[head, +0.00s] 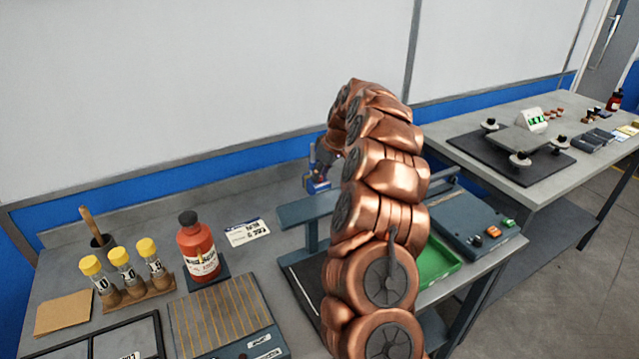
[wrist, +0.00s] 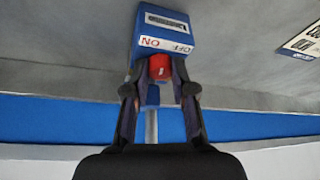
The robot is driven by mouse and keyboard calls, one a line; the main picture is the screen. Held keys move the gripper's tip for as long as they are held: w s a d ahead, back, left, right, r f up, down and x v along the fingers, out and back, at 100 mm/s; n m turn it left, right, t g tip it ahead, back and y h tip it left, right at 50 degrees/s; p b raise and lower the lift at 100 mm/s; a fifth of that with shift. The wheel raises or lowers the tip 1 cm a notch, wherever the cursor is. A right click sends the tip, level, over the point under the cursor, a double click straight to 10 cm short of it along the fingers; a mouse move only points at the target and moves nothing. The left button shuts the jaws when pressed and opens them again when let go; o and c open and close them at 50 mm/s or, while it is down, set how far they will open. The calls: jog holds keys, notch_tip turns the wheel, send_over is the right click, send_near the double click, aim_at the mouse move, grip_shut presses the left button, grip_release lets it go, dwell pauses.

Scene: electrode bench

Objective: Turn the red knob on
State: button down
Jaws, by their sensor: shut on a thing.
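The red knob (wrist: 159,68) shows in the wrist view, on the face of a blue box (wrist: 165,22) with a white strip marked ON and OFF, upside down in this view. My gripper (wrist: 160,80) is shut on the red knob, one finger on each side of it. In the head view the blue box (head: 318,184) stands at the back of the bench, left of my arm. My gripper (head: 325,157) is there beside it, small and partly hidden by my copper-coloured arm. The knob cannot be made out in the head view, and I cannot tell its exact setting.
A red bottle (head: 198,250), a rack of yellow-capped vials (head: 140,290) and a ribbed plate (head: 225,318) stand left on the bench. A green tray (head: 436,262) and a blue-grey device (head: 460,228) lie right of my arm. A second table (head: 535,180) stands farther right.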

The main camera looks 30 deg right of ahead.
jog(key=shift+w+n+y+b, duration=0.1)
jog(key=shift+n+y+b, duration=0.3)
jog(key=shift+n+b, duration=0.55)
jog(key=shift+n+g, duration=0.25)
jog(key=shift+g, duration=0.05)
jog(key=c, duration=1)
grip_release()
jog(key=shift+o, duration=0.2)
jog(key=shift+r, duration=0.1)
jog(key=v, duration=0.8)
